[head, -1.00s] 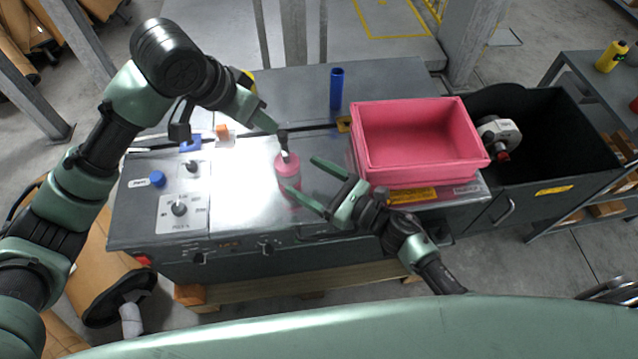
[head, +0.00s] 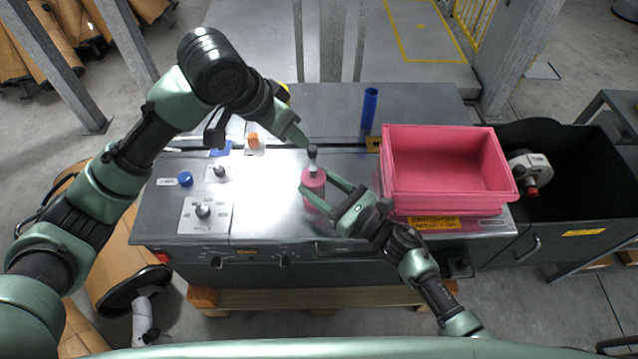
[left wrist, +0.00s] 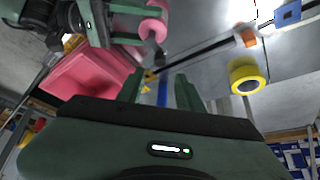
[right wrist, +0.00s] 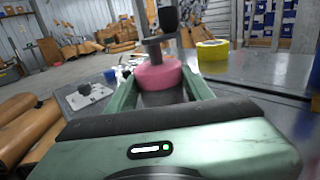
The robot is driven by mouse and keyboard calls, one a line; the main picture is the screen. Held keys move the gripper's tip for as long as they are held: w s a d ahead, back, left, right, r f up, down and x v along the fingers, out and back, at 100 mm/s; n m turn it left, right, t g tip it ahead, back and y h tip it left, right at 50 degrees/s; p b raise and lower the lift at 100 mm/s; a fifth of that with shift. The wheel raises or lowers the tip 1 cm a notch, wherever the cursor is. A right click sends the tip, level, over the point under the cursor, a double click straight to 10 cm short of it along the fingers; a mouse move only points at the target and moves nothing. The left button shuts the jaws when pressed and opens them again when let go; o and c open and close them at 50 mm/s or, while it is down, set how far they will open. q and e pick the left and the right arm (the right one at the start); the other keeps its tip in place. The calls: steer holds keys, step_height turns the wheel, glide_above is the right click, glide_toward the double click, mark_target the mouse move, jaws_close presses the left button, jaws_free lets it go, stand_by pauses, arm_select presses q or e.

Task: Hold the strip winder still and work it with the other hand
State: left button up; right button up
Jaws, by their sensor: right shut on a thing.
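The strip winder (head: 313,181) is a pink upright cylinder with a grey crank and a dark knob (head: 312,151) on top. It stands on the metal bench top. My right gripper (head: 320,190) is shut on its pink body, one finger on each side, as the right wrist view (right wrist: 158,88) also shows. My left gripper (head: 303,139) is just above and beside the knob. In the left wrist view its two fingers (left wrist: 160,92) are apart, with nothing clearly between them; the winder (left wrist: 153,28) lies beyond the tips.
A pink bin (head: 445,198) stands right of the winder, close to my right arm. A blue cylinder (head: 370,108) stands behind, and a yellow roll (left wrist: 247,75) shows in the left wrist view. A control panel with knobs (head: 203,212) is at the left. A black bin (head: 585,200) is at the far right.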

stand_by(0.4)
arm_select(q)
steer(key=shift+o, duration=0.7)
steer(key=w+a+f+m+t, duration=0.35)
steer(key=w+t, duration=0.25)
steer(key=w, duration=0.2)
steer(key=m+t+h, duration=0.3)
steer(key=m+h, duration=0.5)
steer(key=m, duration=2.4)
glide_toward(309, 154)
steer(key=x, duration=1.1)
steer(key=shift+w+f, duration=0.1)
